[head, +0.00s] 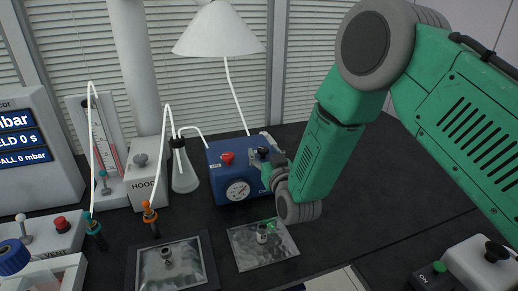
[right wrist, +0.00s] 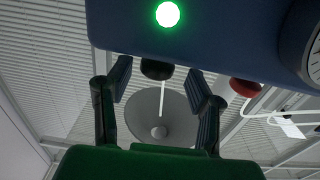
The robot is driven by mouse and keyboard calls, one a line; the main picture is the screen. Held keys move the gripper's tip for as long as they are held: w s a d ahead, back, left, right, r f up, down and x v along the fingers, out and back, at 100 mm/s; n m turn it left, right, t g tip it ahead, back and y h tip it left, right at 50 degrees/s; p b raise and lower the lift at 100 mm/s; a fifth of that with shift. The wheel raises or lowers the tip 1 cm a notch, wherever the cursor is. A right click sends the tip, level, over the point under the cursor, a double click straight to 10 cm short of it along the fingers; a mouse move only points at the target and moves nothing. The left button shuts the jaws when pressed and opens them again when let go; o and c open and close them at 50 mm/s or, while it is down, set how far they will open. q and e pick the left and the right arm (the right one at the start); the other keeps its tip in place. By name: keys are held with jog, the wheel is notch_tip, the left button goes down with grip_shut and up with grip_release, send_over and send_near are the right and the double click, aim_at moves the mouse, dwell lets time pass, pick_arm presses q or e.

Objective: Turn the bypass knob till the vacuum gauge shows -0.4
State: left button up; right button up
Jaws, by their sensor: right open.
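The blue pump box (head: 225,168) stands on the black bench and carries a round white vacuum gauge (head: 237,190) on its front. The gauge's needle is too small to read; only its edge shows in the right wrist view (right wrist: 313,48). A red knob (head: 227,158) and a black knob (head: 263,152) sit on top of the box. My right gripper (head: 268,165) is at the box's right side, partly hidden by its wrist. In the right wrist view, its open fingers (right wrist: 160,88) stand either side of the black knob (right wrist: 157,69), with gaps. My left gripper is not in view.
A glass flask (head: 184,170) and a white HOOD box (head: 147,180) stand left of the pump. A white lamp-like cone (head: 219,30) hangs above.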

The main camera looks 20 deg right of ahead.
jog(key=shift+w+d+f, duration=0.15)
jog(key=shift+w+d, duration=0.7)
jog(key=shift+w, duration=0.15)
jog(key=shift+a, duration=1.15)
jog(key=c, duration=0.6)
grip_shut()
jog(key=shift+d+f, duration=0.1)
jog(key=shift+d, duration=0.55)
jog(key=shift+a, duration=0.4)
jog(key=shift+d+f, duration=0.1)
jog(key=shift+d, duration=0.15)
